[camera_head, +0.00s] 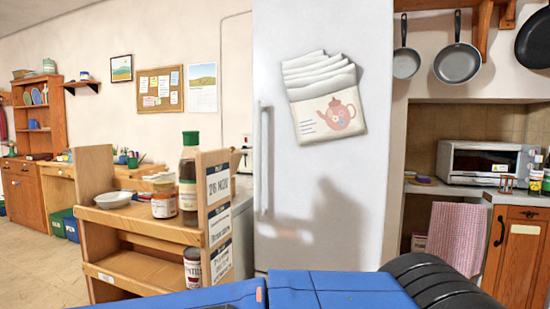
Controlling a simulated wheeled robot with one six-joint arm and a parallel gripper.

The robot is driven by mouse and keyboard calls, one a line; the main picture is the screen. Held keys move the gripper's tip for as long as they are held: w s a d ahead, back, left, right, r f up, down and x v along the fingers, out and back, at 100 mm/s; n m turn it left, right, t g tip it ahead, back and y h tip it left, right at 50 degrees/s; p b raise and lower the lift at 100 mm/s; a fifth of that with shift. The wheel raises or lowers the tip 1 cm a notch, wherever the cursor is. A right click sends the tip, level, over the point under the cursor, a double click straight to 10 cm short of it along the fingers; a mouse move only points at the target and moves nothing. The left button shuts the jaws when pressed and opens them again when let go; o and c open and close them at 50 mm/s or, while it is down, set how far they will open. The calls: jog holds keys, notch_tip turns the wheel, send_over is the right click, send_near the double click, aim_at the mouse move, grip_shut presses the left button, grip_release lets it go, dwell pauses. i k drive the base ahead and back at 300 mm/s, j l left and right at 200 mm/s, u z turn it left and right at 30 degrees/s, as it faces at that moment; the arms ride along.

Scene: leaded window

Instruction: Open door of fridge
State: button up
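The white fridge (370,200) stands upright in the middle of the view, close in front of me. Its door appears shut, with no gap that I can see. A long white vertical handle (263,160) runs along the door's left edge. A dark soft shadow falls on the lower part of the door. The fridge's bottom is hidden behind blue and black parts of my own body. My gripper's fingers do not show, so I cannot tell where they are relative to the handle.
A wooden shelf unit (140,222) with a bottle (188,178), jars and a bowl (114,200) stands close left of the handle. A teapot-printed paper holder (328,118) hangs on the door.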

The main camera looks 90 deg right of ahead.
aim_at(320, 207)
jog(key=k+z, duration=0.3)
jog(key=k, duration=0.45)
jog(key=z, duration=2.45)
